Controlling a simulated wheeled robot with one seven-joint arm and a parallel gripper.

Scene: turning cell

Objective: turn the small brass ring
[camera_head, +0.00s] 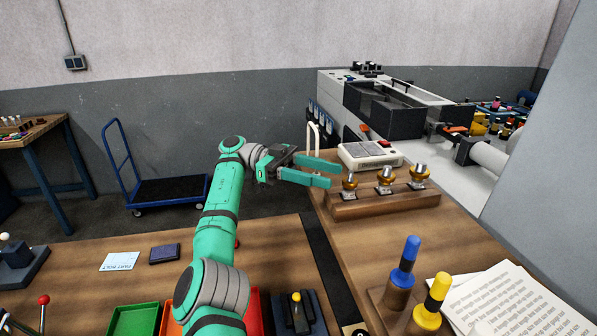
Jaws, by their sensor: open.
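Three metal pieces with brass-coloured collars stand in a row in a wooden rack on the right-hand bench: a left one (350,183), a middle one (384,178) and a right one (419,174). Each has a silver top. I cannot tell at this size which collar is the small brass ring. My gripper (335,173) is open, its two long green fingers pointing right, just left of the left piece in the picture. Nothing shows between the fingers, and I cannot tell whether they touch the piece.
The wooden rack (385,205) holds the pieces. Behind it is a white device with a red button (368,154). A machine (385,105) stands behind. A dark gap separates the benches.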

